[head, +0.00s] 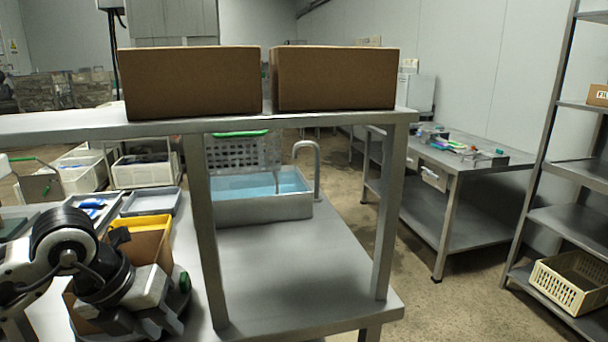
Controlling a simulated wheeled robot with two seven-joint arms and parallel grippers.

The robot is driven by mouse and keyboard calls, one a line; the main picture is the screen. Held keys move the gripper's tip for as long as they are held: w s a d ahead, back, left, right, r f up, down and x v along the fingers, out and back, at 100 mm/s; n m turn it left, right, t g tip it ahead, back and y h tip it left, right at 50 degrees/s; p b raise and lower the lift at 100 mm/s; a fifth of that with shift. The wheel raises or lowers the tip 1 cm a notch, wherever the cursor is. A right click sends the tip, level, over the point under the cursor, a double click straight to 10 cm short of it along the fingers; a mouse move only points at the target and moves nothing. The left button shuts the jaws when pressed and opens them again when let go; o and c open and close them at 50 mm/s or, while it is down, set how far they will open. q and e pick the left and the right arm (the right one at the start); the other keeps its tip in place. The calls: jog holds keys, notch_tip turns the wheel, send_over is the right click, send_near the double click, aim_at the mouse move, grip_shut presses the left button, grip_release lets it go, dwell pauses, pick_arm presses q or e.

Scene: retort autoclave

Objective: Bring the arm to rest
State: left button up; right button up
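My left arm comes in from the lower left, bent at a dark round joint. Its gripper (148,310) is low in the head view, over the left part of the metal table (275,270). The fingertips are partly cut off by the bottom edge, and I cannot tell whether they are open or shut. A brown box with a yellow top edge (148,238) stands right behind the gripper, partly hidden by it. I cannot tell whether they touch. My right gripper is not in view.
A raised shelf (330,118) with two cardboard boxes (190,82) (335,78) crosses above the table on metal posts. A basin of blue water (260,190) with a tap stands behind. Trays (150,202) lie at left. The table's right part is clear.

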pick_arm(q)
jog(key=s+d+r+n+t+h, duration=0.1)
jog(key=s+d+r+n+h, duration=0.15)
jog(key=d+h, duration=0.6)
jog(key=s+d+r+n+h, duration=0.1)
jog(key=s+d+n+h, duration=0.25)
jog(key=d+h, duration=0.55)
jog(key=w+a+f+n+t+y, duration=0.1)
jog(key=a+f+n+t+y, duration=0.4)
jog(key=n, duration=0.5)
jog(key=w+a+f+n+t+y, duration=0.2)
jog(key=f+n+t+y, duration=0.5)
jog(key=n, duration=0.3)
jog(key=s+a+f+n+g+y, duration=0.2)
jog(key=s+f, duration=0.3)
jog(key=f, duration=0.3)
jog(key=s+a+f+n+g+y, duration=0.2)
jog(key=s+f+n+g+y, duration=0.1)
jog(key=s+f, duration=0.3)
notch_tip(320, 180, down, 2)
jog(key=shift+s+f+n+g, duration=0.1)
jog(key=shift+s+n+g, duration=0.1)
jog(key=shift+n+g, duration=0.5)
jog(key=shift+y, duration=0.25)
